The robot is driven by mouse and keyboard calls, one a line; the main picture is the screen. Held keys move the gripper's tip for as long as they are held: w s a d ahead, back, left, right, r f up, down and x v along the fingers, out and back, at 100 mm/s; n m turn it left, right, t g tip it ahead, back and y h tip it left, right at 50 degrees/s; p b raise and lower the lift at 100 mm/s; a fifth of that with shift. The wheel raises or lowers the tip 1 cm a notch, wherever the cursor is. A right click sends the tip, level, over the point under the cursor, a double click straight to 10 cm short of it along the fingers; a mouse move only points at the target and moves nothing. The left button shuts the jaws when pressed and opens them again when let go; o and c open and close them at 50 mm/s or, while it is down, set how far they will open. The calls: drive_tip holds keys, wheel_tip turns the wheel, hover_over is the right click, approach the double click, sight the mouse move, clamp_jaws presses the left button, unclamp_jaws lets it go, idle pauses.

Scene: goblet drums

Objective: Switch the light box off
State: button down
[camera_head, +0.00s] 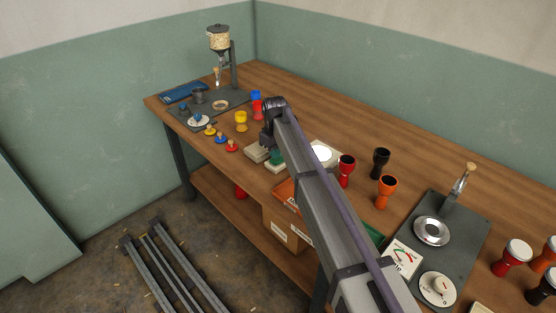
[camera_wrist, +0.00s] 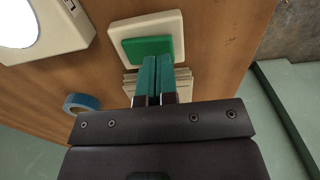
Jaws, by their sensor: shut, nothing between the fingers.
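The light box (camera_head: 332,161) is a pale box on the bench, right of my arm. Its round top panel glows bright white, and the box also shows at the upper left of the wrist view (camera_wrist: 75,38). A small dark detail sits near its edge there. Beside it is a green rectangular pad (camera_wrist: 147,47) on a cream base (camera_wrist: 118,34); the pad also shows in the head view (camera_head: 276,156). My gripper (camera_wrist: 158,62) is shut and empty, pointing down, with its teal fingertips at the pad's near edge. I cannot tell whether they touch it.
A pale stacked block (camera_wrist: 130,84) lies under my fingers, and a blue ring (camera_wrist: 80,103) lies to the left. Red (camera_head: 346,170), black (camera_head: 380,162) and orange (camera_head: 386,190) goblet drums stand right of the light box. A hopper stand (camera_head: 220,45) is at the far left.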

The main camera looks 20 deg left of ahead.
drive_tip(key=shift+f+b, duration=0.85)
drive_tip(key=shift+f, duration=0.05)
wheel_tip(320, 180, up, 7)
drive_tip(key=p, duration=0.7)
drive_tip(key=shift+r, duration=0.2)
drive_tip(key=shift+f, duration=0.15)
